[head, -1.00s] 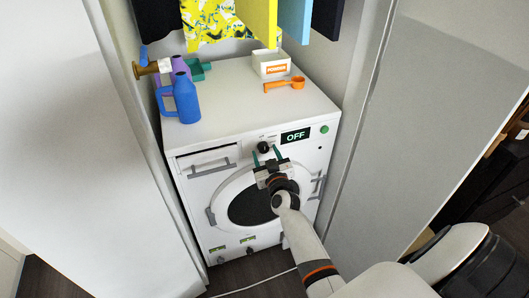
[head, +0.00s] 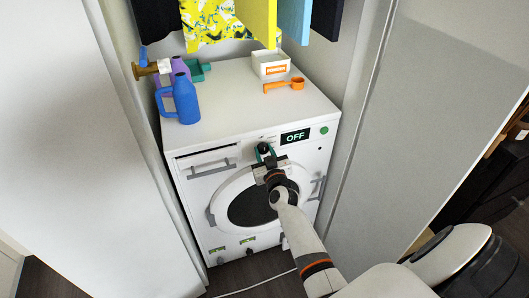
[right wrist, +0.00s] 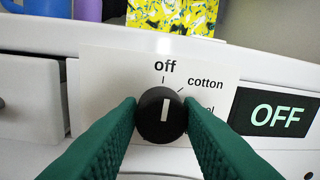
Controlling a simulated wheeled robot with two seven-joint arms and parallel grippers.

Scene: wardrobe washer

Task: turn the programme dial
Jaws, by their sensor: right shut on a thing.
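The black programme dial (right wrist: 160,116) is on the washer's front panel, and in the head view it is a small dark knob (head: 264,148). Its white mark points up to "off". The words "cotton" and part of another label show to its right. My right gripper (right wrist: 160,124) has its green fingers shut on the dial, one on each side; it also shows in the head view (head: 266,155). The display (right wrist: 274,114) right of the dial reads OFF. My left gripper is not in view.
The washer (head: 235,105) stands between tall grey panels. On its top are a blue bottle (head: 181,100), a white powder box (head: 270,65) and an orange scoop (head: 284,85). Clothes (head: 215,22) hang above. The drawer (head: 208,161) is left of the dial.

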